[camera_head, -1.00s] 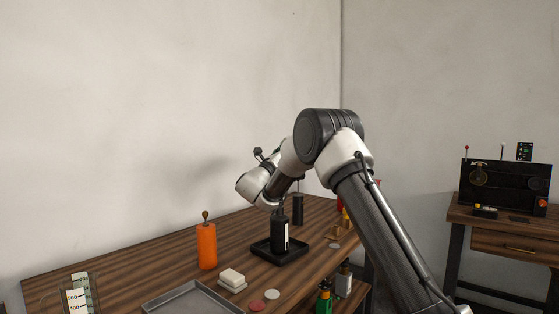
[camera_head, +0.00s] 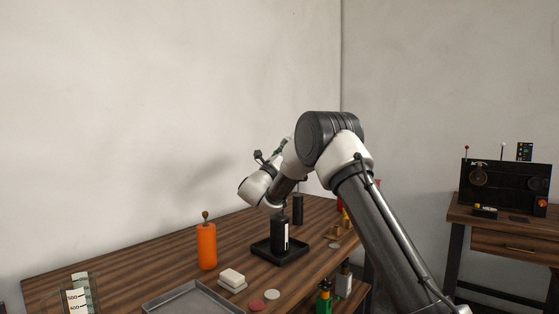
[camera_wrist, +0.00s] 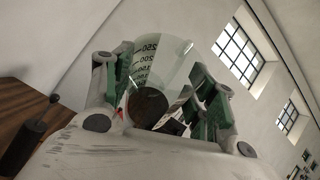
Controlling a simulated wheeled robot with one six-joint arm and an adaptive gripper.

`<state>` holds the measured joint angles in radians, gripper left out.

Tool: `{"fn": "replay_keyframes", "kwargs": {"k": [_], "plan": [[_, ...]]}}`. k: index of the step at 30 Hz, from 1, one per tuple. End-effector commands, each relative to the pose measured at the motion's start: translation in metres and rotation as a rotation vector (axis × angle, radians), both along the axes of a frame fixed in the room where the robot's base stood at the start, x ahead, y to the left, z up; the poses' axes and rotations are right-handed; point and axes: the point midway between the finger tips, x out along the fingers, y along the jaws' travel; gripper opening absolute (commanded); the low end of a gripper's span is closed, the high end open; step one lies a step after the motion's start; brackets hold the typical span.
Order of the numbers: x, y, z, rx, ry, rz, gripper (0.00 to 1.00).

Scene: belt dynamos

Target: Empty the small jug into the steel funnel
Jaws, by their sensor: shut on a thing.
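The small jug (camera_wrist: 170,62) is clear, with dark measuring marks such as 250 and 200, and fills the middle of the wrist view. My gripper (camera_wrist: 158,88) is shut on it, with green-and-grey fingers on both sides. Dark brown shows in the jug's lower part; I cannot tell whether it is contents or something seen through the wall. In the head view my arm hides the jug and most of the gripper; only a green bit of the gripper (camera_head: 282,147) shows above the wrist. I cannot make out the steel funnel in either view.
A black bottle (camera_head: 279,232) stands in a black tray (camera_head: 262,250) below my wrist. An orange bottle (camera_head: 206,246), white blocks (camera_head: 232,277), a grey metal tray (camera_head: 190,296) and a larger marked vessel (camera_head: 78,298) are further left or nearer. A dark cylinder (camera_head: 298,209) stands behind.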

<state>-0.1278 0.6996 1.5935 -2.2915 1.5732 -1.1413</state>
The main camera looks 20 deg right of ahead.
Motion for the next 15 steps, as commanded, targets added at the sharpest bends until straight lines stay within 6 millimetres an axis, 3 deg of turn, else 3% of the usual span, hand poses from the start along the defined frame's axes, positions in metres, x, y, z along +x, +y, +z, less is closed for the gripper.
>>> {"fn": "replay_keyframes", "kwargs": {"k": [15], "plan": [[-0.0002, 0.0012, -0.0004, -0.070, -0.014, 0.001, 0.23]]}}
